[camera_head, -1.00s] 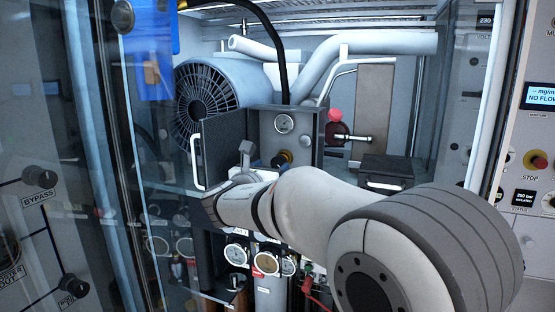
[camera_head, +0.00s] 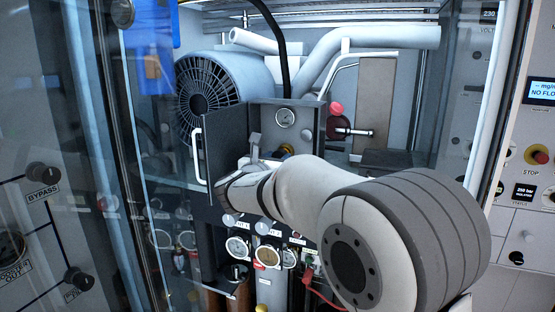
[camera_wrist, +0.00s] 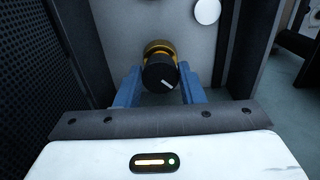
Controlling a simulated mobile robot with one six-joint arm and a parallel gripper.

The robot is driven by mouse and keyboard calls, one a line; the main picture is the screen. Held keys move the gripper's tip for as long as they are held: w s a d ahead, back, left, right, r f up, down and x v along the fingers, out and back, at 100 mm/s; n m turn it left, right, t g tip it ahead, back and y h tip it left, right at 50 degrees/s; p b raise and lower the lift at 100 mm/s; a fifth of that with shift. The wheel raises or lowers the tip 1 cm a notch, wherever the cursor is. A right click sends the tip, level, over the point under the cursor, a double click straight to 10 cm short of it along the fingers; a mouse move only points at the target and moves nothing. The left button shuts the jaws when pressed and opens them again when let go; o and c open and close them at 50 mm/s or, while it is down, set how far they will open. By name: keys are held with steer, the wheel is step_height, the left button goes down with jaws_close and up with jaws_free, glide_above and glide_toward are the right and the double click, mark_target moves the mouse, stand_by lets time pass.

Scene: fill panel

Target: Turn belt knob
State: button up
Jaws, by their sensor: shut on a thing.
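The knob (camera_wrist: 160,73) is black with a white pointer line and sits on a brass collar against a grey panel. My wrist and arm hide the lower part of that panel. No lettering is readable by the knob.
An open dark door with a white handle (camera_head: 197,157) stands left of the knob. A glass door (camera_head: 140,210) is at the left. Several gauges (camera_head: 238,248) and a red cable (camera_head: 325,292) are below my arm. A pink-red ball (camera_head: 336,108) and a lever are at the right.

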steer(key=shift+c, duration=0.8)
steer(key=shift+f, duration=0.1)
steer(key=shift+b, duration=0.5)
steer(key=shift+f+m+b, duration=0.2)
steer(key=shift+m+b, duration=0.5)
steer(key=shift+b, duration=0.3)
steer(key=shift+m+b, duration=0.6)
steer(key=shift+b, duration=0.65)
steer(key=m+b, duration=0.2)
steer(key=b, duration=0.1)
steer(key=shift+d+m+b, duration=0.1)
steer(key=shift+m+b, duration=0.2)
steer(key=shift+b, duration=0.1)
steer(key=shift+r+m+b, duration=0.15)
steer(key=shift+m+b, duration=0.35)
steer(key=shift+b, duration=0.15)
steer(key=shift+r, duration=0.1)
